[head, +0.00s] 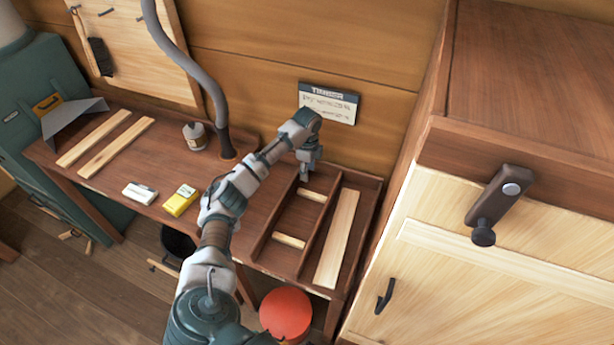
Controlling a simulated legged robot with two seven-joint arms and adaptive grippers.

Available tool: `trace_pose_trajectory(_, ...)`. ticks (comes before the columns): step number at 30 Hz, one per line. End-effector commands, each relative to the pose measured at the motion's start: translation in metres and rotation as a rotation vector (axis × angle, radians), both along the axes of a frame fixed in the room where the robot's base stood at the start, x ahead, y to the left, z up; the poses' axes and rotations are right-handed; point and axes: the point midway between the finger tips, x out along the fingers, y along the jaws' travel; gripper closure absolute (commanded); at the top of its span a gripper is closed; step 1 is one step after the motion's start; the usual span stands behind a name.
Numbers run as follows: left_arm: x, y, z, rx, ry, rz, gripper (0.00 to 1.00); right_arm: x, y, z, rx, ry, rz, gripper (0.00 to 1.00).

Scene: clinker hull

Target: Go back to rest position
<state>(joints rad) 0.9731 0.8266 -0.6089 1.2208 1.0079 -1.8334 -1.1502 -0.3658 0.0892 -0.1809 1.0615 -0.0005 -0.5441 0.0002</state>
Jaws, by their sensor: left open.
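My left arm reaches up from the bottom middle across the bench. Its gripper (304,174) points down at the back of a divided wooden tray (339,175), at the bench's right end. The gripper is small in view, open, and I see nothing held in it. Short pale wood pieces lie in the tray near it, one at the back (312,196) and one at the front (289,241). A long pale plank (337,238) lies in the tray's right compartment. My right gripper is not in view.
The bench (160,178) carries two pale strips, a small can (195,136), a white block (140,193) and a yellow packet (180,200). A grey hose (205,75) rises from it. A tall cabinet (480,260) stands close on the right. A red round object (286,312) is below.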

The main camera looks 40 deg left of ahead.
Motion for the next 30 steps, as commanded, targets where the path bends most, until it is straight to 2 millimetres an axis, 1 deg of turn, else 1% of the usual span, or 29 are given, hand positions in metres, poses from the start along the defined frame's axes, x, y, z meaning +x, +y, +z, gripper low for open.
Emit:
trace_pose_trajectory(16,0.0,0.0,0.001,0.0,0.0,0.0,0.53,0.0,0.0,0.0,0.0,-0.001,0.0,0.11)
trace_pose_trajectory(18,0.0,0.0,0.005,0.0,-0.001,0.0,0.53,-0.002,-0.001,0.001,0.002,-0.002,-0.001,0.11)
trace_pose_trajectory(20,0.0,0.0,0.012,0.001,-0.003,0.0,0.53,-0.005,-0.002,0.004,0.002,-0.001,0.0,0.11)
trace_pose_trajectory(24,0.0,0.0,0.043,0.0,-0.011,0.0,0.53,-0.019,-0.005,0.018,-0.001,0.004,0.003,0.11)
trace_pose_trajectory(27,0.0,0.0,0.062,0.0,-0.016,0.0,0.53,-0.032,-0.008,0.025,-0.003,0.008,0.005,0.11)
trace_pose_trajectory(30,0.001,0.001,0.074,-0.001,-0.017,0.001,0.53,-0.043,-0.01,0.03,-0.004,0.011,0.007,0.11)
